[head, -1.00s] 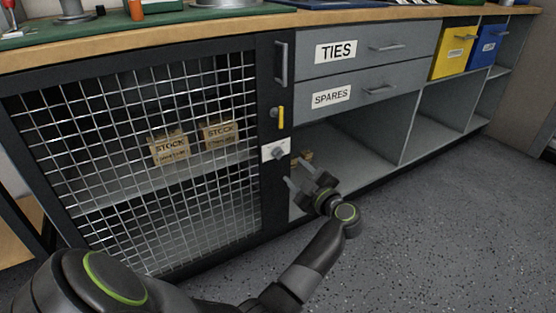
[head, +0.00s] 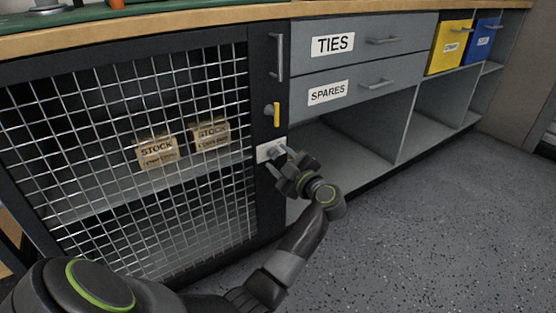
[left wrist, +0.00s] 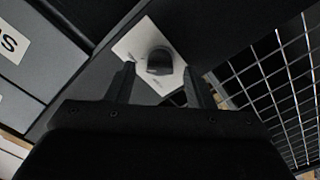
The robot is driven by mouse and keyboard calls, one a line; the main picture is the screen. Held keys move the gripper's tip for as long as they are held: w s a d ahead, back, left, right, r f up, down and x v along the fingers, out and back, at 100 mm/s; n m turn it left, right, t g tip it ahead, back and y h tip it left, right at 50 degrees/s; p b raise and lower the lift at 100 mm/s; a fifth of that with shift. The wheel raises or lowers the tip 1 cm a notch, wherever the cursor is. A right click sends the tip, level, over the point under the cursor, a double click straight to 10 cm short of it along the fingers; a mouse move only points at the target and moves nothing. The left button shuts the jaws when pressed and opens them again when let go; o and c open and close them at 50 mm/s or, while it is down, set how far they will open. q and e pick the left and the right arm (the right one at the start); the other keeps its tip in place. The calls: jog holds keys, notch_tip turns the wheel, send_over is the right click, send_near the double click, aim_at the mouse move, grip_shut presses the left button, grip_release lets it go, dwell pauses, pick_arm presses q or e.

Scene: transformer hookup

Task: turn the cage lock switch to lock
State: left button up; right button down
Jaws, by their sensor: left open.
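The cage lock switch is a dark knob on a white plate (head: 265,152), low on the black post at the right of the cage door. In the left wrist view the knob (left wrist: 159,62) stands between and just beyond my fingertips, on its white plate (left wrist: 140,43). My left gripper (head: 277,163) is open, with its two fingers pointing at the plate and one on each side of the knob. Whether the fingers touch the knob I cannot tell. The plate's lettering is too small to read. My right gripper is not in view.
The mesh cage door (head: 150,150) is shut, with STOCK boxes (head: 157,151) behind it. Drawers marked TIES (head: 333,44) and SPARES (head: 328,92) are to the right. The floor (head: 430,210) in front is clear.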

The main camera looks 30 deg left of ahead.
pick_arm(q)
jog(key=shift+w+a, duration=0.1)
dwell(0.3)
jog(key=c, duration=1)
